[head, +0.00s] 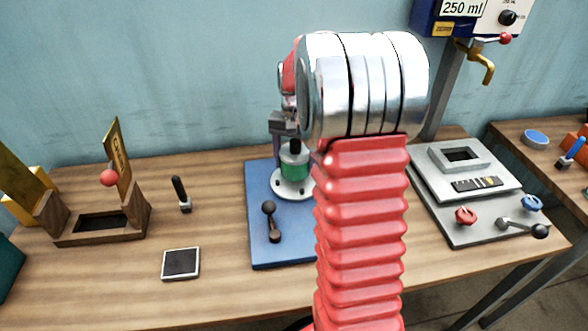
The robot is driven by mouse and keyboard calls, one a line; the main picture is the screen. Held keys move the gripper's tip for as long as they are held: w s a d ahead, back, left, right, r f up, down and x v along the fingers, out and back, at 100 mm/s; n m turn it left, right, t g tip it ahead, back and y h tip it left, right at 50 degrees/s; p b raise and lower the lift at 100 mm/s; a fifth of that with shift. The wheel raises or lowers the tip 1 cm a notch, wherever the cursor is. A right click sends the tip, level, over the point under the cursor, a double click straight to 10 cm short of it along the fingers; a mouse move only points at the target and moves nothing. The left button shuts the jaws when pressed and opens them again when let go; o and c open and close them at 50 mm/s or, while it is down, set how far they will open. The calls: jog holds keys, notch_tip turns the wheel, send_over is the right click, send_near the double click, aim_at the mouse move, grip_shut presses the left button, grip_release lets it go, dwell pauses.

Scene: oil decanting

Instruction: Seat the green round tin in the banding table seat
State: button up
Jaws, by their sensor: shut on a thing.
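The green round tin (294,166) stands upright at the round metal seat (290,191) of the banding table, which has a blue base plate (262,241). My gripper (292,146) is above the tin and shut on it near its dark top. My arm hides the right side of the tin and seat and much of the plate. I cannot tell whether the tin is fully down in the seat or slightly above it.
A black-knobbed lever (271,222) stands on the blue plate. At left are a wooden holder (102,231), a dark square pad (181,263) and a black-handled tool (181,194). A grey machine (470,225) stands at right, below a dispenser with a brass tap (484,62).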

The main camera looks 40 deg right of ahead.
aim_at(295, 142)
jog(key=shift+f, duration=1.55)
jog(key=o, duration=1.4)
jog(key=shift+f, duration=0.1)
notch_tip(295, 142, up, 12)
jog(key=shift+f, duration=0.15)
jog(key=shift+r, duration=0.25)
